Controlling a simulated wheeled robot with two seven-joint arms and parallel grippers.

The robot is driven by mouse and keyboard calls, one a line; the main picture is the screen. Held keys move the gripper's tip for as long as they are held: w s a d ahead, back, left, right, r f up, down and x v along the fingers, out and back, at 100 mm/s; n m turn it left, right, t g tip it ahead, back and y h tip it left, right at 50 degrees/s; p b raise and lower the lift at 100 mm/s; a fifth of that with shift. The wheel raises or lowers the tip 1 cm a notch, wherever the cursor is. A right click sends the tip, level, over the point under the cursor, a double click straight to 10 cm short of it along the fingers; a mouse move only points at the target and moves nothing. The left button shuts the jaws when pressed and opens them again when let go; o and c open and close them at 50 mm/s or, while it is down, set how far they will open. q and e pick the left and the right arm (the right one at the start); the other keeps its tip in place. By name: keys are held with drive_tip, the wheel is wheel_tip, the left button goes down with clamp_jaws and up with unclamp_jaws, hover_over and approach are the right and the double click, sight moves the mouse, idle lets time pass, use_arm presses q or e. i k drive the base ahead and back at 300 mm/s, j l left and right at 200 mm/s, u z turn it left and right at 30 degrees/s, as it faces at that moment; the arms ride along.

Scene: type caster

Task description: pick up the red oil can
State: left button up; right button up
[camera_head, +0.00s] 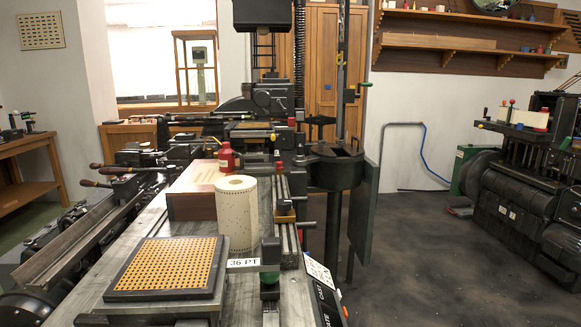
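The red oil can (226,157) stands upright in the middle of the picture, behind the white paper roll and at the right end of the wooden box. Its lower part is partly hidden by the box or the roll. Neither of my grippers shows in the head view.
A wooden box (192,195), a white perforated paper roll (237,212) and a dark-framed yellow grid plate (167,265) crowd the machine bed. Levers (95,183) stick out at the left. A dark machine column (335,168) stands at the right. The floor (430,260) at right is clear.

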sight(226, 155)
drive_tip(key=l+z, duration=0.75)
drive_tip(key=i+l+z, duration=0.15)
drive_tip(key=l+z, duration=0.25)
drive_tip(key=i+l+z, duration=0.15)
drive_tip(key=l+z, duration=0.2)
drive_tip(key=i+u, duration=0.3)
drive_tip(key=i+l+u, duration=0.15)
drive_tip(key=i+u, duration=0.15)
drive_tip(key=i, duration=0.25)
drive_tip(key=i+l+u, duration=0.3)
drive_tip(key=i+j+u, duration=0.2)
drive_tip(key=i+u, duration=0.2)
drive_tip(key=i, duration=0.3)
drive_tip(key=i+u, duration=0.4)
drive_tip(key=i, duration=0.3)
drive_tip(key=i+l+u, duration=0.4)
drive_tip(key=i, duration=0.25)
drive_tip(key=j, duration=0.1)
